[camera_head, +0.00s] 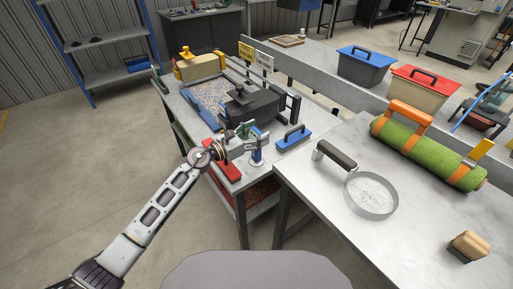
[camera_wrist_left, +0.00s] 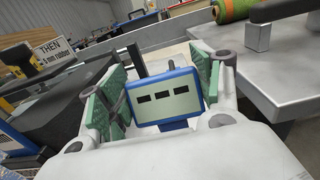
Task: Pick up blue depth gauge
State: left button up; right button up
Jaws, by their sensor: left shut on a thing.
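Part of the gauge is hidden by the gripper. My right gripper is not in view.
A blue handled block (camera_head: 293,138) lies just right of the gripper, and a red tool (camera_head: 225,165) lies to its left. A dark box (camera_head: 252,108) stands behind. The right table (camera_head: 335,205) carries a round sieve (camera_head: 371,196) and a green turf roll (camera_head: 430,155).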

pick_arm(q)
jog(key=shift+r, duration=0.15)
jog(key=shift+c, duration=0.4)
jog(key=shift+r, duration=0.5)
notch_tip(320, 180, up, 9)
jog(key=p, duration=0.3)
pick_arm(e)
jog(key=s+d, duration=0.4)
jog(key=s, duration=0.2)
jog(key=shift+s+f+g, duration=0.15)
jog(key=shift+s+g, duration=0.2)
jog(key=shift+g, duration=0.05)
pick_arm(q)
jog(key=shift+f, duration=0.1)
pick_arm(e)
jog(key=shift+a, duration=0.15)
